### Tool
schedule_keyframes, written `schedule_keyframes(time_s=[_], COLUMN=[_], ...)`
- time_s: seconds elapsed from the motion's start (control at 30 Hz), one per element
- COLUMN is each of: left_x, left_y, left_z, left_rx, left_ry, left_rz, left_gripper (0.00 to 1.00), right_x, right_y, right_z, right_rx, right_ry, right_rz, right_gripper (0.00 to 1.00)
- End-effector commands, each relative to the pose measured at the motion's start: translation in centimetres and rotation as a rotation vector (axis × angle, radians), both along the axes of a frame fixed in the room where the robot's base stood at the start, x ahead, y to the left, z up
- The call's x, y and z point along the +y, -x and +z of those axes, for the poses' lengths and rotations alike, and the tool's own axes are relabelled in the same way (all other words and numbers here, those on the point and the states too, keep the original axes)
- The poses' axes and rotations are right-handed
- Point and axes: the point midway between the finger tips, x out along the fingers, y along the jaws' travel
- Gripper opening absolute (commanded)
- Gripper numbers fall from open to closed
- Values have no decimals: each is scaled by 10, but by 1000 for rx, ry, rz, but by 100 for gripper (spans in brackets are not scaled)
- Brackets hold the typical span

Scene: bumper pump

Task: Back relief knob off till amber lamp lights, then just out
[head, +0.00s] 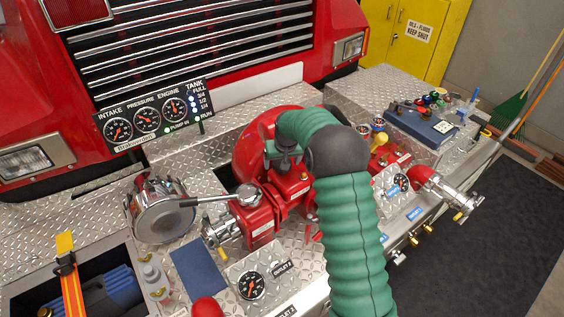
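My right arm, in a green ribbed sleeve, comes in from the bottom and bends at a dark elbow over the red pump. Its gripper (284,160) points down at the red valve body (290,185) near the middle; its fingertips are small and partly merge with what lies behind, so I cannot tell whether they touch or hold anything. I cannot pick out the relief knob for certain. The gauge panel (150,116) shows intake, pressure and engine dials and a tank column; green lamps show along its lower edge, and I see no lit amber lamp. My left gripper is not in view.
A lever (215,200) with a round metal end sticks out left of the pump. An outlet gauge (252,286) sits on the front plate. An open bin (85,290) is front left.

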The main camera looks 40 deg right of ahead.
Motion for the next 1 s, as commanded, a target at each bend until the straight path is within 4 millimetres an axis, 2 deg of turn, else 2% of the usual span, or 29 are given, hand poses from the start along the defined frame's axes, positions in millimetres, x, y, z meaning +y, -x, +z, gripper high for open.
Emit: schedule_keyframes(time_s=[0.23, 0.37, 0.8, 1.0], left_x=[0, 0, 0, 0], left_y=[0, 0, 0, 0], left_z=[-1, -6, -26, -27], left_rx=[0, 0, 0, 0], left_ry=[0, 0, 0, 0], left_rz=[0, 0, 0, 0], left_gripper=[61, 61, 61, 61], right_x=[0, 3, 25, 30], right_y=[1, 6, 45, 53], right_z=[2, 17, 128, 151], right_rx=[-1, -2, -3, 2], right_ry=[0, 2, 2, -1], right_rz=[-1, -1, 0, 0], right_gripper=[82, 82, 82, 82])
